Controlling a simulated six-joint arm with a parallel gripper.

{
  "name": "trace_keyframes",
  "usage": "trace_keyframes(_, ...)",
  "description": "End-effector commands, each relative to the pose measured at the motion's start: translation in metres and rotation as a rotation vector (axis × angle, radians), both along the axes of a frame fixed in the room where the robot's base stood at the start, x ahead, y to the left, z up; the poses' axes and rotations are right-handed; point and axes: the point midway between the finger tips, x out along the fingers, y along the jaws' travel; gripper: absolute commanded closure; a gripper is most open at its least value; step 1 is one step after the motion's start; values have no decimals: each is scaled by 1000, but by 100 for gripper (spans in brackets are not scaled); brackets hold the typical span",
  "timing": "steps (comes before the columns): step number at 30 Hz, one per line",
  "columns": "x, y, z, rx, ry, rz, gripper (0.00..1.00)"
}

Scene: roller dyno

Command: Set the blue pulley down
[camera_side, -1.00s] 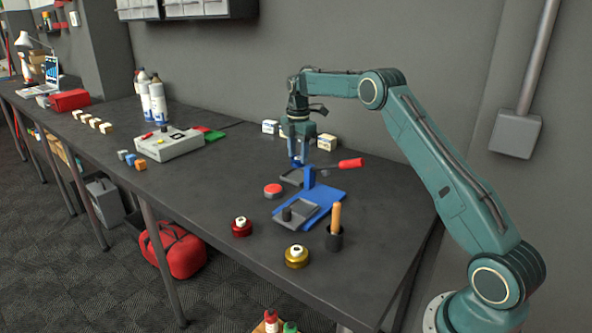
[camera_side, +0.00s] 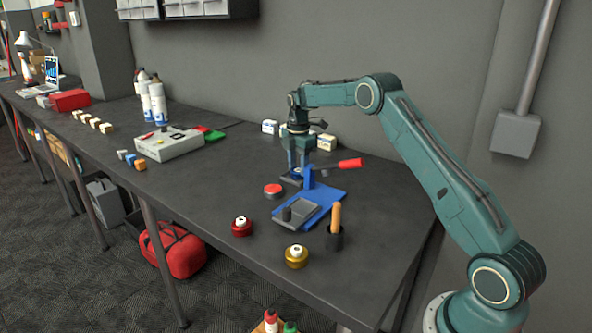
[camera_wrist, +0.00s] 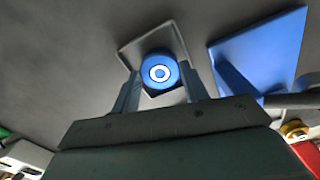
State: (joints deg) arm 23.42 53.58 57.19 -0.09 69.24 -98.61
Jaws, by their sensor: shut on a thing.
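The blue pulley (camera_wrist: 158,72) is a round blue disc with a white ring on its face, in the middle of the wrist view. My gripper (camera_wrist: 159,90) is shut on it, one finger on each side. In the side view my gripper (camera_side: 298,174) points down at the far end of the blue fixture, and only a little blue of the pulley shows between the fingers. A grey square plate (camera_wrist: 127,52) lies beneath the pulley. Whether the pulley touches the plate cannot be told.
The blue fixture (camera_side: 325,199) with a red-handled lever (camera_side: 350,163) stands right beside my gripper. Near it are a red button (camera_side: 273,190), a red pulley (camera_side: 241,227), a gold pulley (camera_side: 296,257) and a wooden-handled tool in a black cup (camera_side: 334,238).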

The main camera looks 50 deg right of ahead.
Motion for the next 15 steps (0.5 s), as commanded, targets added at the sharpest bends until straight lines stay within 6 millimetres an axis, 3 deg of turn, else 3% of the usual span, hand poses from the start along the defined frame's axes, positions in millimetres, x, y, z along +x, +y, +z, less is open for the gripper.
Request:
trace_keyframes(1,0,0,-1,0,1,0,54)
trace_keyframes(4,0,0,-1,0,1,0,34)
trace_keyframes(15,0,0,1,0,0,0,34)
